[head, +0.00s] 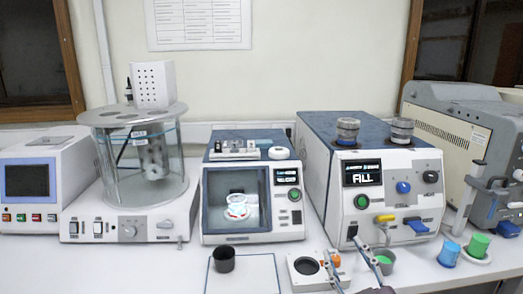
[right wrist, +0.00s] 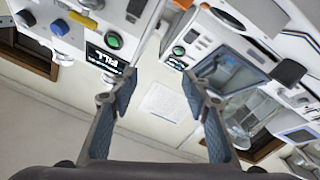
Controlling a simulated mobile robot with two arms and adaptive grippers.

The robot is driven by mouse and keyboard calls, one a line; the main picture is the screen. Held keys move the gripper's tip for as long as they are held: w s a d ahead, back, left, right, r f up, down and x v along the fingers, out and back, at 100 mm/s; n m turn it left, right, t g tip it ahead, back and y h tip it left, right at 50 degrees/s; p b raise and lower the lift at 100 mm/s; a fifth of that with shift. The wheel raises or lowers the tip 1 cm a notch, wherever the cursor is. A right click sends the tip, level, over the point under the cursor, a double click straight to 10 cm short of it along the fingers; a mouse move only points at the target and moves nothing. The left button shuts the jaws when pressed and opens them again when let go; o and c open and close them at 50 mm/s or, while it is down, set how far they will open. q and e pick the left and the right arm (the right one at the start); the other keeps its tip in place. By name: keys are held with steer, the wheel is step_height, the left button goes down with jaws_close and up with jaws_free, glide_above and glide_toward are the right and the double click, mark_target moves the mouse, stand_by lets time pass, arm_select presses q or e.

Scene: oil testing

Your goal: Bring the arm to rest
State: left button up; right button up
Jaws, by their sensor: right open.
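My right gripper (head: 345,249) shows at the bottom of the head view, just right of centre, in front of the machine with the FILL display (head: 362,173). In the right wrist view, my right gripper (right wrist: 158,80) has its two dark fingers spread apart with nothing between them. That view is tilted and shows the FILL machine at the upper left and the machine with a glass window (right wrist: 225,75) at the right. My left gripper is in neither view.
A black cup (head: 224,260) stands on the white bench near the front. A small white block with a dark round opening (head: 307,266) is close to my right gripper. Green (head: 479,246) and blue (head: 449,254) cups stand at the right. A glass cylinder bath (head: 130,170) stands left.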

steer(key=s+d+f+m+g+h, duration=0.1)
steer(key=s+f+g, duration=0.15)
steer(key=f, duration=0.35)
steer(key=s+d+f+m+g+h, duration=0.1)
steer(key=s+d+f+m+g, duration=0.15)
steer(key=f, duration=0.45)
steer(key=s+a+f+g+y, duration=0.1)
steer(key=s+f+g, duration=0.4)
steer(key=s+f, duration=0.55)
steer(key=s+f+g, duration=0.5)
steer(key=s+f, duration=0.2)
steer(key=s, duration=0.6)
step_height(320, 180, down, 27)
steer(key=s+g, duration=0.1)
steer(key=s, duration=0.1)
steer(key=s+d+f+g, duration=0.1)
steer(key=s+d+f, duration=0.2)
steer(key=s+f, duration=1.2)
steer(key=shift+s, duration=1)
steer(key=shift+f, duration=0.1)
